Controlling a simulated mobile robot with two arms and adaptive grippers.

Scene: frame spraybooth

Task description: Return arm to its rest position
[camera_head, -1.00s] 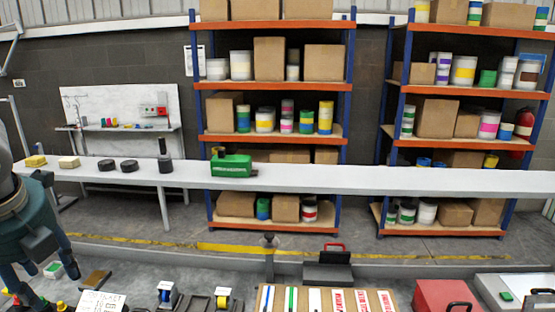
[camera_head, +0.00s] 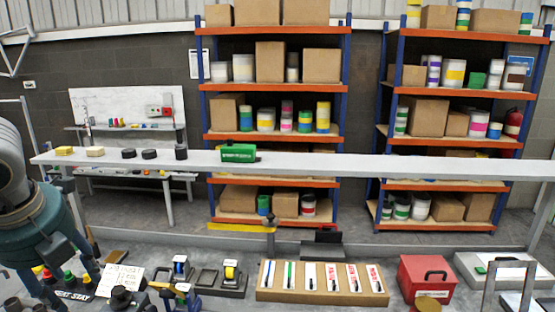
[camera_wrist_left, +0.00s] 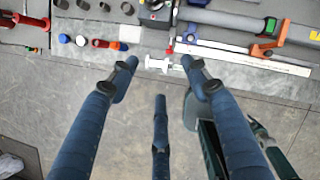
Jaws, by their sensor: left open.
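My left arm comes in from the left edge in the head view, with a grey link and a teal wrist. My left gripper (camera_head: 72,285) points down over the left end of the near work surface. In the left wrist view my left gripper (camera_wrist_left: 160,78) shows three blue fingers spread apart. The gap between them is empty, and grey floor and the edge of a tool-covered surface lie beyond. My right gripper is not in view.
A long pale bench rail (camera_head: 330,164) carries a green box (camera_head: 238,153) and small dark pieces. Nearby stand a tool tray (camera_head: 320,291), a red case (camera_head: 427,278), tape dispensers (camera_head: 231,277) and a lettered card (camera_head: 123,277). Shelves (camera_head: 274,137) stand behind. The left wrist view shows open floor (camera_wrist_left: 75,82).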

